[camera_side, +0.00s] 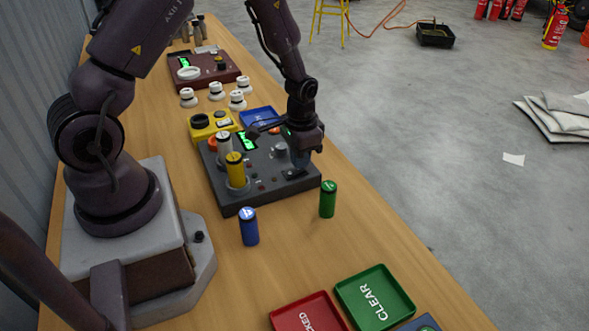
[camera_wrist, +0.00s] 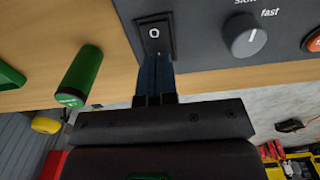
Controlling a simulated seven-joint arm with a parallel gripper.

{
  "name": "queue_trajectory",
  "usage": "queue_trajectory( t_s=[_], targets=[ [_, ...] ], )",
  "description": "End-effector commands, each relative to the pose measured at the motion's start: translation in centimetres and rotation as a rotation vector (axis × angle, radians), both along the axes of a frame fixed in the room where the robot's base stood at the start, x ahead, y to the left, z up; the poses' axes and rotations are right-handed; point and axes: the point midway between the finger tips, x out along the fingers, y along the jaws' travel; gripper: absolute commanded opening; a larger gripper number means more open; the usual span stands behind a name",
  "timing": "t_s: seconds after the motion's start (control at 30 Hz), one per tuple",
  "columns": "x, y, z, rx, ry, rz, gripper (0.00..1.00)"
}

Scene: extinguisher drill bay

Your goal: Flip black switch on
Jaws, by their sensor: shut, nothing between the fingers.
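The black switch (camera_wrist: 153,33) is a rocker with a white "O" mark, set in the dark grey panel (camera_wrist: 205,30) at the top of the wrist view.
A grey knob (camera_wrist: 245,36) marked "fast" is right of the switch. A green cylinder (camera_side: 328,199) and a blue one (camera_side: 249,226) stand near the panel. A yellow cylinder (camera_side: 235,169) stands on it. Green (camera_side: 375,297) and red (camera_side: 308,313) trays lie nearer the camera.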

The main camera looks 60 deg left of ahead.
Motion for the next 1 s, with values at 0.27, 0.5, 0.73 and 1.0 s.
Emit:
queue_trajectory(
  t_s=[0.27, 0.5, 0.73, 1.0],
  targets=[
    [0.0, 0.0, -0.5, 0.000, 0.000, 0.000, 0.00],
    [0.0, 0.0, -0.8, 0.000, 0.000, 0.000, 0.00],
    [0.0, 0.0, -1.1, 0.000, 0.000, 0.000, 0.00],
    [0.0, 0.0, 0.3, 0.000, -0.002, 0.000, 0.00]
  ],
)
